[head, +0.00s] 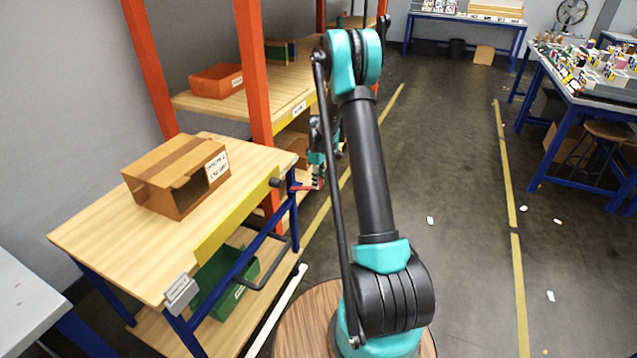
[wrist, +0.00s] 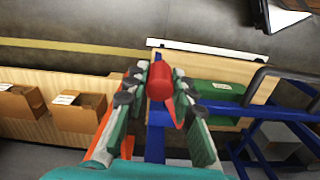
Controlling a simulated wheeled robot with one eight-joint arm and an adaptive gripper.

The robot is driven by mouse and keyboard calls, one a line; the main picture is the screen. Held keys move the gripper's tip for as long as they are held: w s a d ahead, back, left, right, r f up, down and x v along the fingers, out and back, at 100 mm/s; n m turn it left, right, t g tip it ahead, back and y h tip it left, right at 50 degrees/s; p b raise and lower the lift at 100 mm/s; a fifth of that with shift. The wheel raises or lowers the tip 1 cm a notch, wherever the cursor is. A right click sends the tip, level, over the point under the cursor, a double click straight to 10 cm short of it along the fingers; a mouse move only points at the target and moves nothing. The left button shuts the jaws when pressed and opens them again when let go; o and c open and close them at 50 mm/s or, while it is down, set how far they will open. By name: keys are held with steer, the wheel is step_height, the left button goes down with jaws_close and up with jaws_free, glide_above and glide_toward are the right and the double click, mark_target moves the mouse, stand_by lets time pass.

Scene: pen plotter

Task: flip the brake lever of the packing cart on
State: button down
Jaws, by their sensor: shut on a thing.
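The packing cart (head: 120,225) stands at the left in the head view, with a wooden top, a yellow front edge and a blue frame. Its red brake lever (head: 302,187) sits near the top of the far blue leg and sticks out to the right. In the wrist view the red lever (wrist: 161,84) lies between the two fingers. My gripper (head: 318,180) is at the lever's outer end, and in the wrist view my gripper (wrist: 160,88) is shut on it. The fingers hide part of the lever.
A dark bar handle (head: 268,262) juts from the cart's side. Orange-posted shelving (head: 255,70) stands just behind. The aisle floor (head: 455,200) to the right is mostly clear.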

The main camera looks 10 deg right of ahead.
steer(key=shift+w, duration=0.15)
steer(key=c, duration=1.3)
jaws_free()
steer(key=shift+o, duration=0.2)
steer(key=shift+r, duration=0.1)
step_height(320, 180, up, 12)
steer(key=s+r+m+t, duration=0.1)
steer(key=s+r+m, duration=0.15)
steer(key=s, duration=0.65)
steer(key=s+r+m+t, duration=0.1)
steer(key=s+r+m, duration=0.15)
steer(key=s, duration=0.65)
steer(key=s+f+m+t, duration=0.1)
steer(key=s+f+m, duration=0.1)
steer(key=s, duration=0.8)
steer(key=s+a+f+m+t, duration=0.1)
steer(key=s+m, duration=0.1)
steer(key=s, duration=0.8)
steer(key=shift+a+f+m, duration=0.3)
steer(key=shift+f+m, duration=0.05)
steer(key=shift+m, duration=0.05)
